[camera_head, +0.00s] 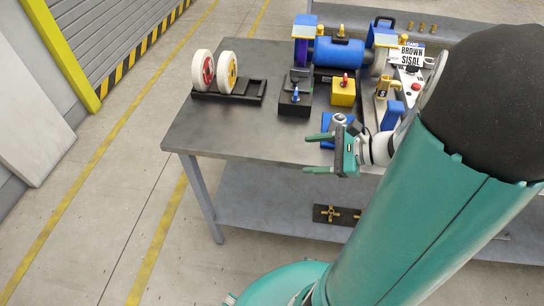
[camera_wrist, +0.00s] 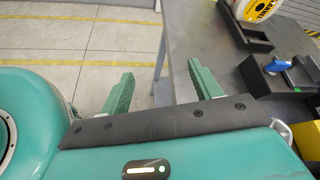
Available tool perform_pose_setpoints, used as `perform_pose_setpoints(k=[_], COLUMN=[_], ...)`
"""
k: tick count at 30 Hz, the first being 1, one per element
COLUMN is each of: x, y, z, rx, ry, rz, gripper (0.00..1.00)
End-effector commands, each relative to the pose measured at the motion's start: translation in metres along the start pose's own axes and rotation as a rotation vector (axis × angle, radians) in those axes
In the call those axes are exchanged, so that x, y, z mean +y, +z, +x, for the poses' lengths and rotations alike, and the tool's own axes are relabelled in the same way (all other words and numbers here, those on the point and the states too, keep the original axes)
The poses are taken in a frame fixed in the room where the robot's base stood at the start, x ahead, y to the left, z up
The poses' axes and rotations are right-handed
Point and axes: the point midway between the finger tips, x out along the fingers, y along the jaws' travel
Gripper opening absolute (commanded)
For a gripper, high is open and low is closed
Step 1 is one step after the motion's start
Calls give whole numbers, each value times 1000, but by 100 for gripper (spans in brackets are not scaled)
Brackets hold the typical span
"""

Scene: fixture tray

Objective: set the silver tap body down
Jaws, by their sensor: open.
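My gripper (camera_head: 319,153) is open, with its two green fingers apart and nothing between them. It points left over the front part of the table. Both fingers also show in the wrist view (camera_wrist: 162,85), with the table edge and floor beyond them. A small silver-grey round piece (camera_head: 340,119), which looks like the tap body, is just behind my gripper at a blue plate (camera_head: 327,125). My gripper hides part of it, and I cannot tell whether they touch. A black block (camera_head: 295,103) with a blue lever (camera_head: 295,95) stands further back; the lever shows in the wrist view (camera_wrist: 277,66).
Two white wheels (camera_head: 203,70) stand in a black rack (camera_head: 245,93) at the left. A yellow block (camera_head: 343,93) with a red lever, a blue cylinder (camera_head: 340,52) and a sign (camera_head: 411,56) crowd the back and right. The table's left front (camera_head: 225,140) is clear.

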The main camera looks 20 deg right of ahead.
Motion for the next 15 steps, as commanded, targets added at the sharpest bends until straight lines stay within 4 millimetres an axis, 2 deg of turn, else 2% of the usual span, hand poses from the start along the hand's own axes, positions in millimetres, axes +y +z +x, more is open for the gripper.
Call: perform_pose_setpoints(k=[1,6,10,15], x=[10,45,64,78], y=[16,52,75,104], z=[12,34,39,35], rx=[39,171,263,372], ry=[93,374,552,725], rz=[-103,-451,-745,-1153], gripper=[63,63,63,63])
